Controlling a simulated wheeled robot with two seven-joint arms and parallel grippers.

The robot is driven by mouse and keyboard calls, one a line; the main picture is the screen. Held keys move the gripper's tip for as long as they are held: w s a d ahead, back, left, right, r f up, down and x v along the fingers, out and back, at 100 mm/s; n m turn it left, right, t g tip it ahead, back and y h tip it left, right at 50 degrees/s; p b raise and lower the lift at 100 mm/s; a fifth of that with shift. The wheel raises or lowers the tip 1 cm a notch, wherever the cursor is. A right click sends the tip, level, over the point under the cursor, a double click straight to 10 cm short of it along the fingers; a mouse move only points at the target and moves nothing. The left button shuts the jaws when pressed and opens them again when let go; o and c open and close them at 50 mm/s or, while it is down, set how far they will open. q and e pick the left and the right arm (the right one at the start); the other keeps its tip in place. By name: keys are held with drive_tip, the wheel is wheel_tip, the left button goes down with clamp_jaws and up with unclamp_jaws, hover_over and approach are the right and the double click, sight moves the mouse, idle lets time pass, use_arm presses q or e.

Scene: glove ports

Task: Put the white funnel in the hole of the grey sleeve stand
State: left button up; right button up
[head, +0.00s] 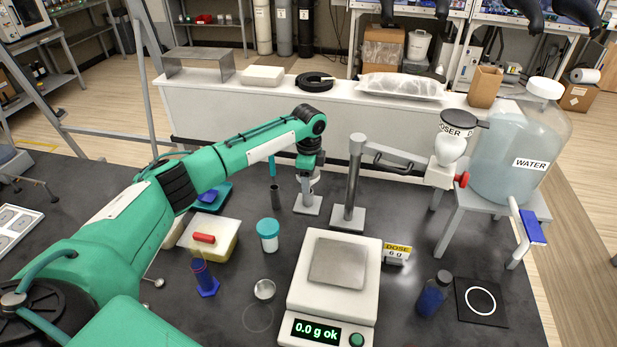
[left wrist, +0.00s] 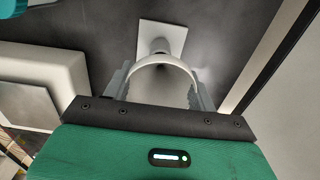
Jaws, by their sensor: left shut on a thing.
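My left gripper (head: 309,181) reaches over the grey sleeve stand (head: 308,206) on the dark bench, pointing down. In the left wrist view the left gripper (left wrist: 158,88) is shut on the white funnel (left wrist: 162,63), whose curved rim shows between the fingers. The stand's square base plate (left wrist: 175,34) lies just beyond the funnel, with a short round sleeve part showing at the rim. The funnel overlaps the sleeve in this view, so I cannot tell whether its spout is in the hole or above it. My right gripper is not in view.
A grey post on a base (head: 348,218) stands close to the right of the sleeve stand. A scale (head: 330,285) reading 0.0 g is in front. A teal-lidded jar (head: 268,236) and a dark cylinder (head: 276,198) are to the left. A water tank (head: 510,150) stands at right.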

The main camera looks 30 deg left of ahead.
use_arm(q)
drive_tip(key=shift+f, duration=0.2)
drive_tip(key=shift+f, duration=0.4)
drive_tip(key=o, duration=0.9)
drive_tip(key=shift+r, duration=0.15)
wheel_tip(320, 180, up, 13)
drive_tip(key=b, duration=0.3)
